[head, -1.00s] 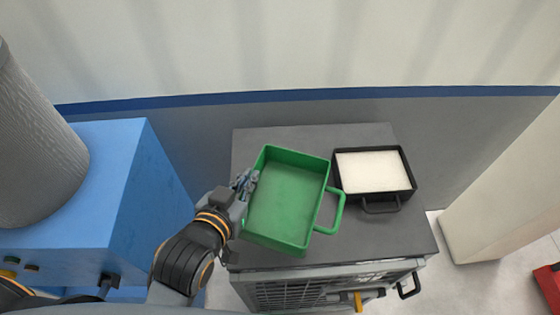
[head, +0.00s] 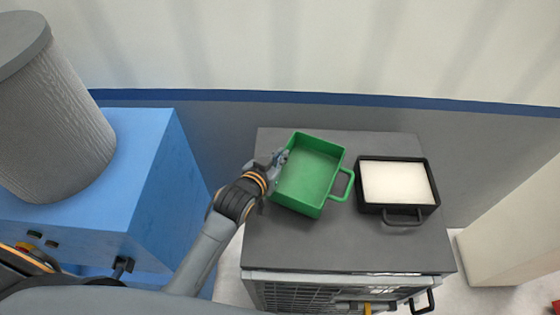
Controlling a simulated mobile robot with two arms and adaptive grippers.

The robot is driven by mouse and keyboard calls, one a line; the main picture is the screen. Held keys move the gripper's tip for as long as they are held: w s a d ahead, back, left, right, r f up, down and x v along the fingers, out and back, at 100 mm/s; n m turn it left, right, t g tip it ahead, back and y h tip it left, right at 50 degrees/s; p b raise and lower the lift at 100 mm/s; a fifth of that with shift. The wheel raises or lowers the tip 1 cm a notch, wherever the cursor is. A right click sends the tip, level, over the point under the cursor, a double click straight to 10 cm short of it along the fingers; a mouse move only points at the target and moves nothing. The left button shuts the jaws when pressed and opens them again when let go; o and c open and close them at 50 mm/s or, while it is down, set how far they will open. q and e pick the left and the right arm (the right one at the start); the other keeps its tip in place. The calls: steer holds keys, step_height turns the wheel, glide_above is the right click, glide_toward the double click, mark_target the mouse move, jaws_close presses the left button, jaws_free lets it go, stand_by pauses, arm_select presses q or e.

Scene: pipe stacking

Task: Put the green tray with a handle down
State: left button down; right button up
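The green tray (head: 309,178) is empty and has a loop handle on its right side. In the head view it is over the left part of the dark grey cart top (head: 300,243), roughly level; I cannot tell whether its base touches the surface. My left gripper (head: 280,158) is at the tray's left wall, with its fingers closed on the rim; the fingertips are partly hidden. My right gripper is not in view.
A black tray (head: 402,211) with a white filling (head: 398,181) stands on the cart top, right of the green tray. A blue machine (head: 110,165) with a grey cylinder (head: 50,120) is at left. A wall (head: 330,55) stands behind.

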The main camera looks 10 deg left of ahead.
arm_select(q)
steer(key=shift+f, duration=1.25)
steer(key=shift+f, duration=0.1)
steer(key=c, duration=2)
jaws_free()
steer(key=shift+s+f, duration=0.1)
steer(key=shift+f, duration=0.05)
steer(key=o, duration=0.5)
